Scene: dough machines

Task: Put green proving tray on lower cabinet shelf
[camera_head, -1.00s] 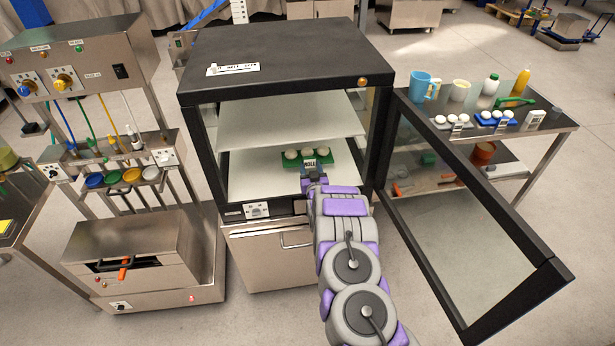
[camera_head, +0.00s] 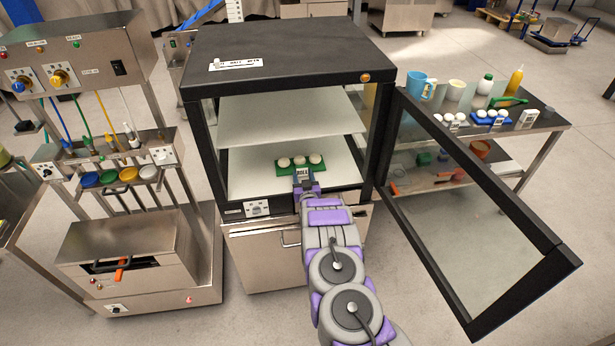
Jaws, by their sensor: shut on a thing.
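The green proving tray (camera_head: 283,169) carries a few white dough balls and a label tag at its front edge. It is inside the black-framed cabinet (camera_head: 277,60), over the lower shelf (camera_head: 245,179); I cannot tell whether it rests on that shelf or is just above it. My gripper (camera_head: 303,184) reaches in through the open front and is shut on the front of the tray. My gripper partly hides the tray's front edge. The upper shelf (camera_head: 290,118) is above the tray and bare.
The glass cabinet door (camera_head: 480,215) stands wide open to the right of my arm. A side table (camera_head: 545,122) beyond it holds cups, bottles and more trays with dough balls. A steel machine (camera_head: 130,245) with levers stands at the left.

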